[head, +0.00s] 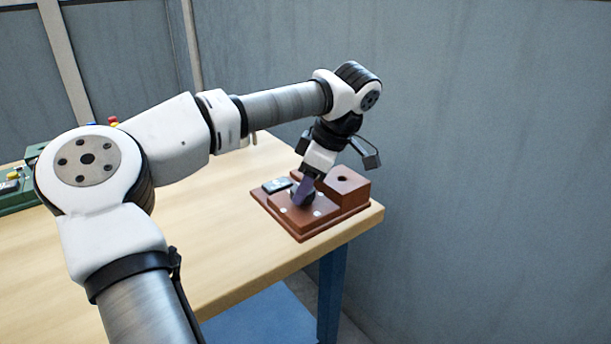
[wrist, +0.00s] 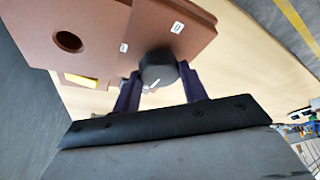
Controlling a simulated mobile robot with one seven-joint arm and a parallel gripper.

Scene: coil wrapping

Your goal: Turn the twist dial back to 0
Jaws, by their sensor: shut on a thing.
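The twist dial (wrist: 158,68) is a dark round knob with a white mark, on a reddish-brown box (wrist: 108,22). In the wrist view my gripper (wrist: 158,80) has its purple fingers on either side of the knob, shut on it. In the head view my gripper (head: 303,192) reaches down onto the box (head: 290,222) near the table's right corner, and hides most of the dial. White labels sit around the knob, too small to read. I cannot tell which one the mark points at.
The box has a raised block (head: 347,187) with a round hole, and a small grey display (head: 276,185). The wooden table (head: 230,250) is clear left of the box. A green device (head: 18,190) stands at the far left. A grey wall (head: 490,150) rises behind.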

